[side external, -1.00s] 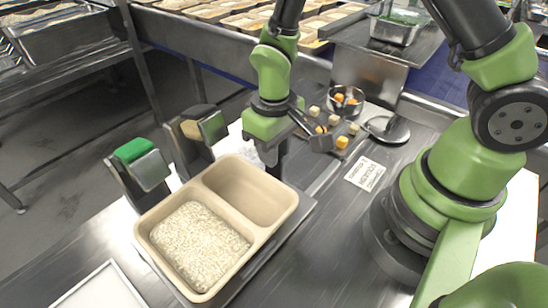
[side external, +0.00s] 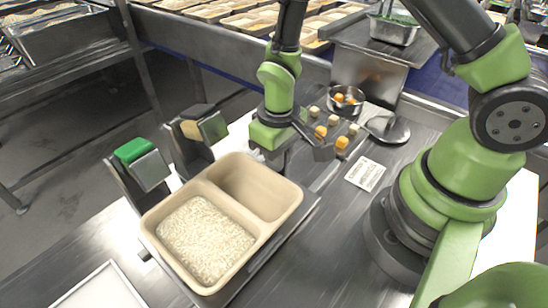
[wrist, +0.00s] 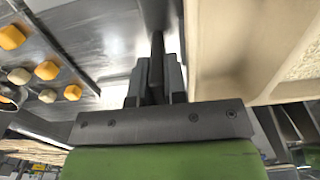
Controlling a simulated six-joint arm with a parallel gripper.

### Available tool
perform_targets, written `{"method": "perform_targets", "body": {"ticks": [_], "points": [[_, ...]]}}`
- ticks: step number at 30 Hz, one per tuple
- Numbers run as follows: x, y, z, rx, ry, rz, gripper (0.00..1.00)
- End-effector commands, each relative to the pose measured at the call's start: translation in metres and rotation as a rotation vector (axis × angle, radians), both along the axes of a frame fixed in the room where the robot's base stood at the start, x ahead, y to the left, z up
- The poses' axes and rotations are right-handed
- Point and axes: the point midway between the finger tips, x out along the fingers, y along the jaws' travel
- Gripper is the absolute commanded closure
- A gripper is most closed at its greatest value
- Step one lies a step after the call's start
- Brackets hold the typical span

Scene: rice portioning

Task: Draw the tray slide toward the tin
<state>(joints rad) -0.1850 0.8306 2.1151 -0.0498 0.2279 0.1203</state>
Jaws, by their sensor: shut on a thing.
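The beige two-compartment tray (side external: 262,185) sits on the dark tray slide (side external: 290,232). White rice (side external: 206,240) fills its near-left compartment, and the other compartment is empty. My gripper (side external: 272,158) is low behind the tray's far edge, its fingertips mostly hidden in the side view. In the wrist view my gripper (wrist: 157,72) is shut on a dark upright bar (wrist: 157,45), seemingly the slide's handle, beside the tray wall (wrist: 207,60). A small round metal tin (side external: 346,106) with orange cubes stands beyond, to the right.
A dark round disc (side external: 388,129) and a printed label (side external: 365,174) lie to the right. Two upright stands, one green-topped (side external: 135,150), flank the tray's left.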

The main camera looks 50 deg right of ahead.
Motion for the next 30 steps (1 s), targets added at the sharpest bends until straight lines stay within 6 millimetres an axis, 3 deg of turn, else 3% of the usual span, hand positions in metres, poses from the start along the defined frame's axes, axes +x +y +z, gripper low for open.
{"method": "perform_targets", "body": {"ticks": [6, 12, 25, 26, 30], "points": [[0.001, -0.055, 0.0, -0.001, -0.003, -0.012, 1.0], [0.001, -0.093, 0.0, -0.002, -0.005, -0.006, 1.0], [0.001, -0.104, 0.001, -0.004, -0.008, 0.004, 1.0], [0.001, -0.104, 0.001, -0.004, -0.008, 0.005, 0.78], [0.001, -0.103, 0.001, -0.003, -0.007, 0.003, 0.77]]}}
